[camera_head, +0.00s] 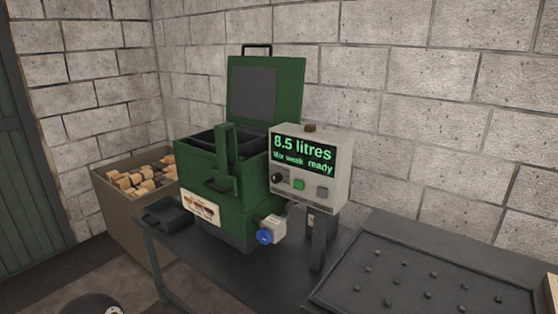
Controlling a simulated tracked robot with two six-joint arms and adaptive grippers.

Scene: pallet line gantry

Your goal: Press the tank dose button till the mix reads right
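A green tank (245,205) with its lid (268,90) raised stands on a dark metal table. A pale grey control box (335,175) is at its right side. Its screen (303,153) shows "8.5 litres" in green, with a smaller line that seems to read "Mix weak ready". Below the screen are a black knob (277,177), a green button (299,184) and a grey button (322,192). I cannot tell which is the dose button; no label is legible. Neither of my grippers is in view.
A blue round fitting (264,236) sticks out low on the tank's front. A small black tray (168,214) lies left of the tank. A bin of wood blocks (120,205) stands behind at left. A dark studded panel (425,272) fills the right. The wall is close behind.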

